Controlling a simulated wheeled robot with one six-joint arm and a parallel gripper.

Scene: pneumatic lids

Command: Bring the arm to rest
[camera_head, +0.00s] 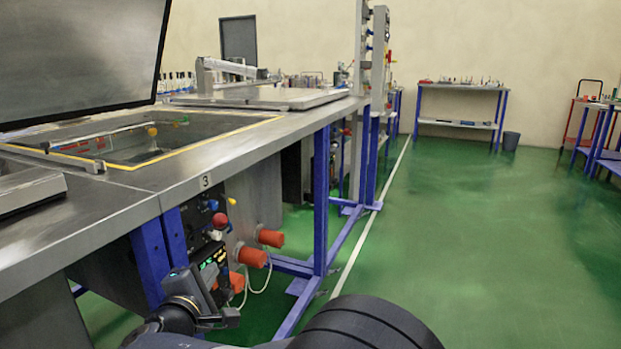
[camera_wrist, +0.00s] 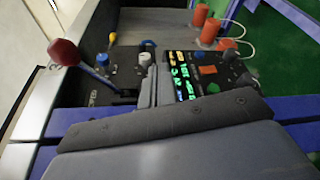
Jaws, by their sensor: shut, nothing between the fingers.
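My gripper (camera_head: 200,305) is low in the head view, in front of the bench's side and close to the control panel. In the wrist view its fingers (camera_wrist: 150,88) are together with nothing between them. The control panel (camera_wrist: 195,75) has a lit display and stands just beyond the fingers. A lever with a red knob (camera_wrist: 63,52) is to their left, apart from them. The red knob also shows in the head view (camera_head: 220,221). My dark arm partly hides the panel's lower part in the head view.
A steel bench (camera_head: 130,200) with an open tank and a raised lid (camera_head: 80,50) fills the left. Blue legs (camera_head: 321,200) and orange plugs (camera_head: 270,237) are near my arm. The green floor (camera_head: 480,240) at right is clear. A table (camera_head: 460,88) stands far back.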

